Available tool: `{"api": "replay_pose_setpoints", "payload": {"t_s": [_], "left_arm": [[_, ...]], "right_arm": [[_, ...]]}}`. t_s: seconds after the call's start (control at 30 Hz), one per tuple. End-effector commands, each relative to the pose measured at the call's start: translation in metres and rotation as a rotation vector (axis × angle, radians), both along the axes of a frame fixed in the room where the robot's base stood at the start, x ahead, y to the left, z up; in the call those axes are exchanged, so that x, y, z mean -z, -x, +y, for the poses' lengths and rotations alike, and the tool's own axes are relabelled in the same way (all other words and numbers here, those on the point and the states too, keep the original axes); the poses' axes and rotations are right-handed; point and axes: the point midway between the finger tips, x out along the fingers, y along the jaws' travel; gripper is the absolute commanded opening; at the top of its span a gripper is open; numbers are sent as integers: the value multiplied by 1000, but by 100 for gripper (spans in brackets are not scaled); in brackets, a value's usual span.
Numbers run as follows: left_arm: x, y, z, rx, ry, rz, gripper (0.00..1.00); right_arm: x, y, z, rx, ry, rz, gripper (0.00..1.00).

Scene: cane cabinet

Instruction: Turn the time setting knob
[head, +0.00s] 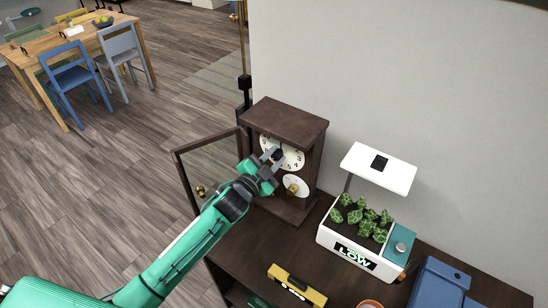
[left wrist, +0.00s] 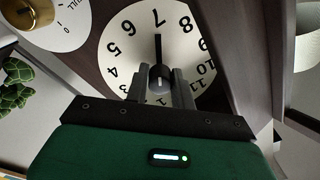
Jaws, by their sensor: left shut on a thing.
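A dark wooden clock (head: 290,114) stands on a dark cabinet, its glazed door (head: 180,165) swung open to the left. Its round white dial (head: 294,156) has black numerals; it fills the middle of the left wrist view (left wrist: 122,32), with a dark hand pointing near the 7. My left gripper (head: 276,156) is at the dial's centre, its fingers closed around the dark time setting knob (left wrist: 158,72). In the head view the gripper hides the knob. Below the dial is a smaller white plate with a gold knob (head: 293,188). My right gripper is not in view.
A white planter (head: 345,254) with green plants and a white lamp panel (head: 378,167) stands right of the clock on the cabinet (head: 240,254). A yellow tool-like object (head: 296,287) and a blue box (head: 436,285) lie nearer. A wall is behind.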

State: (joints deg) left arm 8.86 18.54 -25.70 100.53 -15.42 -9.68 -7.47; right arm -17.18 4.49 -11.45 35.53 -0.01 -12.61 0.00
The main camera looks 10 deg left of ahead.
Motion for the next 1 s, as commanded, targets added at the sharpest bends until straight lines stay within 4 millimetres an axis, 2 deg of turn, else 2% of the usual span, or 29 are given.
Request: {"api": "replay_pose_setpoints", "payload": {"t_s": [0.13,0.17,0.27,0.67,0.77,1.0], "left_arm": [[0,0,0,0,1,0,2],[0,0,0,0,1,0,29],[0,0,0,0,1,0,47],[2,7,3,-1,2,1,47],[5,18,8,0,0,2,47],[8,64,27,0,0,3,47]], "right_arm": [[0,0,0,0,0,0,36],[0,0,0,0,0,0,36],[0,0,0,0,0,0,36],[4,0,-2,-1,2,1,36],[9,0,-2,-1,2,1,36],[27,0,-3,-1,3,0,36]]}}
